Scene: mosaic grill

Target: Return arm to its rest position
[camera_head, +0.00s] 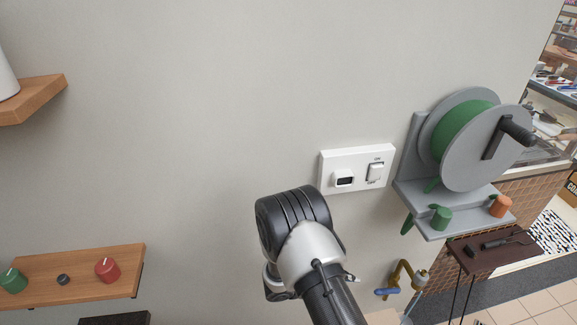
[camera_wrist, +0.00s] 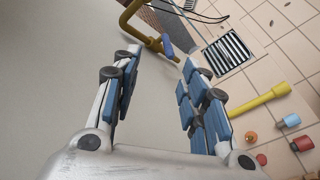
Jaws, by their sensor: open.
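My gripper (camera_wrist: 159,62) shows in the wrist view with its two blue-padded fingers apart and nothing between them. In the head view my arm (camera_head: 310,255) rises from the bottom, right of centre, and bends in front of the grey wall. The gripper itself is not clearly visible there. Beyond the fingertips in the wrist view is a yellow pipe (camera_wrist: 137,30) with a blue handle (camera_wrist: 168,45). I cannot tell the exact gap to it, but no contact shows.
A white switch panel (camera_head: 345,183) is on the wall close to my arm's right. A grey reel (camera_head: 480,140) with green hose stands further right. The wall's upper middle is clear. A floor grate (camera_wrist: 227,54) lies below.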

